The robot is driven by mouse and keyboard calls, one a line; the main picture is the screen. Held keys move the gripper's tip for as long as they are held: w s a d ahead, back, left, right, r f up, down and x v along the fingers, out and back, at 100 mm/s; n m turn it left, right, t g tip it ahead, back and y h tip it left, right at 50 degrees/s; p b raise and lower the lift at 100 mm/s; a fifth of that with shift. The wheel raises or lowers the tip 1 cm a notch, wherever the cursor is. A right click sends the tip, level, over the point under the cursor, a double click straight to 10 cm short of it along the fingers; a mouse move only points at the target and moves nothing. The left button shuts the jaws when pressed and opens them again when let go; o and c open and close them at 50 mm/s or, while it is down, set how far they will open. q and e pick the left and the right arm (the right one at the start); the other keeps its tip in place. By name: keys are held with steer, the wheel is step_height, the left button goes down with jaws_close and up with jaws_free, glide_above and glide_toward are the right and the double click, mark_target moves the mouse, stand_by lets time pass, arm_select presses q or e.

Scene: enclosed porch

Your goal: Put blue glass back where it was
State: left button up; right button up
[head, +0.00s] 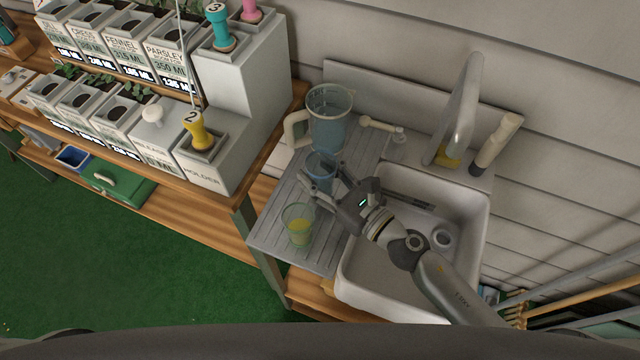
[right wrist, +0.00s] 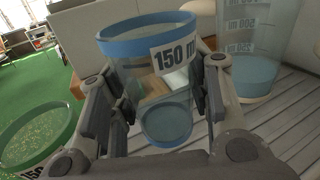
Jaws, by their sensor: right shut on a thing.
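The blue glass (head: 321,167) is a clear cup with a blue rim and a 150 ml label. It stands upright at the drainboard (head: 285,250) left of the sink. My right gripper (head: 325,187) is shut on it, and in the right wrist view the blue glass (right wrist: 150,75) sits between the two fingers (right wrist: 155,110). A little blue tint shows at its bottom. I cannot tell whether its base touches the drainboard. My left gripper is not in view.
A large measuring jug (head: 331,118) stands just behind the glass. The white sink (head: 372,290) and faucet (head: 465,105) are to the right. Planter boxes (head: 150,120) fill the left shelf.

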mark_target(320, 182)
steer(key=shift+w+f, duration=0.2)
steer(key=shift+f, duration=0.05)
steer(key=f, duration=0.1)
steer(key=w+f+b, duration=0.1)
steer(key=f, duration=0.1)
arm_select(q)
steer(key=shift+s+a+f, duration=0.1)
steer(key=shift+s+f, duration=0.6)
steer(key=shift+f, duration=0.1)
arm_select(e)
steer(key=shift+s+f, duration=0.15)
steer(key=shift+f, duration=0.2)
arm_select(q)
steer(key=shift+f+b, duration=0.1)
steer(key=shift+b, duration=0.2)
arm_select(e)
steer(key=shift+f, duration=0.1)
steer(key=shift+f, duration=0.15)
steer(key=o, duration=1.2)
steer(key=shift+c, duration=0.2)
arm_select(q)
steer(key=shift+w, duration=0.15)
